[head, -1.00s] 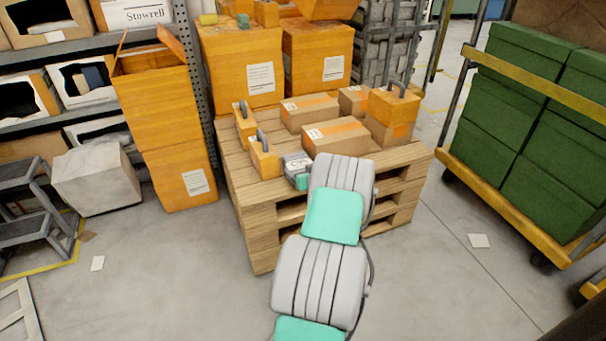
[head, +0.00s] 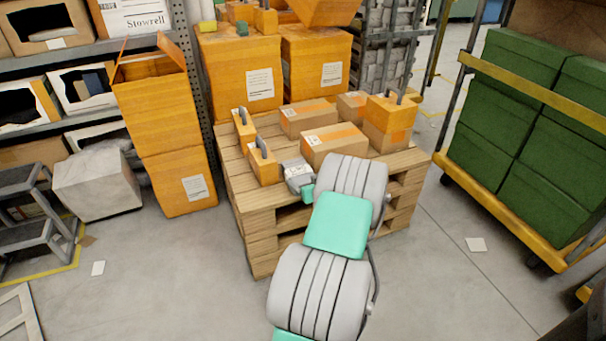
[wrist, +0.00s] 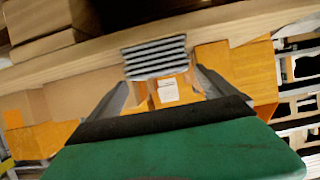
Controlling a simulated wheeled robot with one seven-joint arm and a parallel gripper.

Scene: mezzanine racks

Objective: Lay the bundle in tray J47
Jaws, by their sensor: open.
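My gripper (wrist: 161,78) shows in the wrist view with its two grey fingers apart. A grey block of stacked layers (wrist: 155,58) lies between and just beyond the fingertips, against a wooden plank edge. I cannot tell whether it is the bundle or whether the fingers touch it. In the head view my arm reaches over the front of the wooden pallet (head: 262,208), with its end low beside an orange handled block (head: 263,162). The arm hides part of the pallet there. No label reading J47 is legible, so I cannot pick out the tray.
Cardboard boxes (head: 334,145) and an orange box with a handle (head: 392,107) stand on the pallet. Tall orange boxes (head: 180,175) and a shelf rack are at left. A trolley of green boxes (head: 545,185) stands at right.

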